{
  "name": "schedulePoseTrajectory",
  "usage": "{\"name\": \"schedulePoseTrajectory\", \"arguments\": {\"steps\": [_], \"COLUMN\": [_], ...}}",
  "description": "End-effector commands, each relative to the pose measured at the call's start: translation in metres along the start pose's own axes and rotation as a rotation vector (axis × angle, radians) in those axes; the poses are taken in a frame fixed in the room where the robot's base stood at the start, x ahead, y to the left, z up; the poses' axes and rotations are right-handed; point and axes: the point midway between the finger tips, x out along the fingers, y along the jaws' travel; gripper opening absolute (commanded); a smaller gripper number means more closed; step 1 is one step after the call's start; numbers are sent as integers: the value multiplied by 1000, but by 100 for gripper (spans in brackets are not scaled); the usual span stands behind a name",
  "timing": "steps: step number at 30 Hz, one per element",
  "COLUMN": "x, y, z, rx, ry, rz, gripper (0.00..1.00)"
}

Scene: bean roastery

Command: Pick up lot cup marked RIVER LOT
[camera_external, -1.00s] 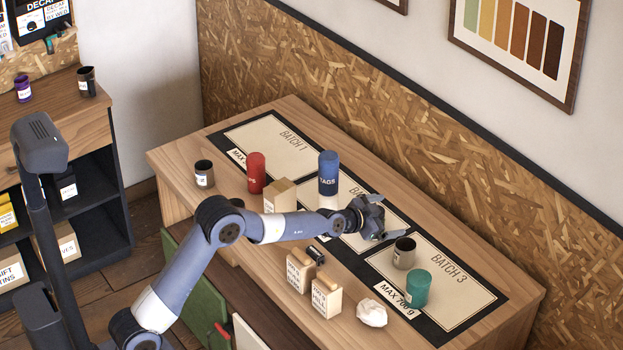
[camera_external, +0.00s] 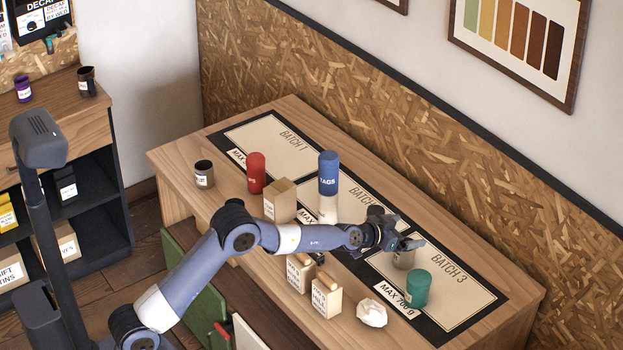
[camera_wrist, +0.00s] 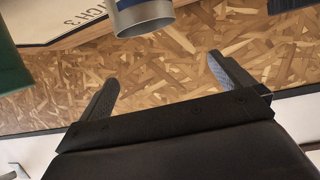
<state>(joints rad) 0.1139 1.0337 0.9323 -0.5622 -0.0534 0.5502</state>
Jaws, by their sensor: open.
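A metallic cup (camera_external: 403,261) stands on the BATCH 3 panel, with its top partly hidden by my gripper. No lettering on it is readable. In the wrist view a grey cup (camera_wrist: 142,17) shows at the top edge, beyond my fingertips and left of the middle between them. My gripper (camera_external: 413,244) is open beside the cup's upper part in the external view; the wrist view shows the gap between its fingers (camera_wrist: 163,70) empty. Another dark metallic cup (camera_external: 204,174) stands at the table's left end; its white label is too small to read.
A green canister (camera_external: 415,289) stands close to the cup, with crumpled paper (camera_external: 372,313) nearby. Labelled boxes (camera_external: 326,297) stand at the front edge. A blue canister (camera_external: 328,174), a red canister (camera_external: 256,173) and a cardboard box (camera_external: 280,200) stand further left.

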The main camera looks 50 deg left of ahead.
Motion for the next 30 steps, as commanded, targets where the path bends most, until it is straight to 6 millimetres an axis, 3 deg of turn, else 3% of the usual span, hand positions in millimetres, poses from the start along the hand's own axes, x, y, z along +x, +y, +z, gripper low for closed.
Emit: {"name": "schedulePoseTrajectory", "arguments": {"steps": [8,14,17,20,23,27,30], "x": [0,0,-4,-21,-57,-119,-169], "y": [0,0,-11,-48,-108,-229,-294], "z": [0,0,-11,-44,-96,-117,-129], "rx": [1,1,24,108,269,394,477], "ry": [0,0,20,83,177,224,245], "rz": [0,0,-18,-85,-212,-425,-551], "gripper": [81,80,80,80,80,80,80]}}
